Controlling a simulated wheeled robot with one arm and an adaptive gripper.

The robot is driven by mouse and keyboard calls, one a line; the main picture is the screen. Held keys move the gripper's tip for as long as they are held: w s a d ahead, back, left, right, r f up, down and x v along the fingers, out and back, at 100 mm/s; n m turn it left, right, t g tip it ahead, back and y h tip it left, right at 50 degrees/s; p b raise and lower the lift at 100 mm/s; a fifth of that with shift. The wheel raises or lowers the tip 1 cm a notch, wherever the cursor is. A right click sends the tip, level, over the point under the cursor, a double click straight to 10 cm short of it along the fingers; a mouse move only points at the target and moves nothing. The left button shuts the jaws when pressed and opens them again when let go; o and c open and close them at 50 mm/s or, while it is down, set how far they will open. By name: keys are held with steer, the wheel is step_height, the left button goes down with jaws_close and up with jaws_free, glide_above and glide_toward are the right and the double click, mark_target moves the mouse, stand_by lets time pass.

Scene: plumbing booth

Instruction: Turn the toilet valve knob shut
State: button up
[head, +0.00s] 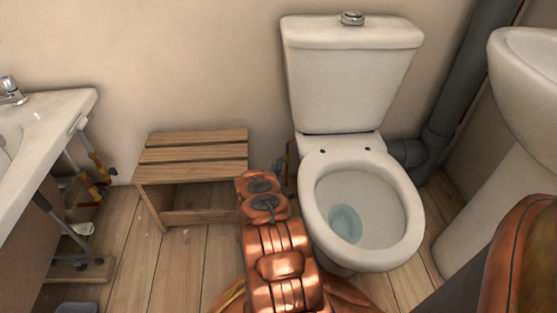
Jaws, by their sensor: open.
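The white toilet (355,90) stands against the back wall with its lid off or up and its bowl open. Just left of its base, a thin copper-coloured pipe with small fittings (291,156) runs near the wall. The valve knob itself is too small and too covered to make out there. My copper-coloured arm rises from the bottom middle and ends in front of this spot, between the stool and the toilet. The fingers of my gripper do not show; they are hidden by or beyond the arm.
A slatted wooden stool (194,147) stands left of my arm. A basin (45,125) with pipes below it is at the left. A pedestal sink (530,90) and a grey drain pipe (463,75) are at the right. Bare floorboards lie before the stool.

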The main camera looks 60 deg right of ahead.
steer(key=d+b, duration=0.1)
steer(key=b, duration=0.1)
steer(key=w+d+b, duration=0.1)
steer(key=b, duration=0.2)
steer(key=shift+b, duration=0.3)
steer(key=shift+d+r+b, duration=0.25)
steer(key=shift+r+b, duration=0.2)
steer(key=shift+b, duration=0.4)
steer(key=shift+c, duration=0.4)
steer(key=c, duration=1.1)
steer(key=shift+r, duration=0.1)
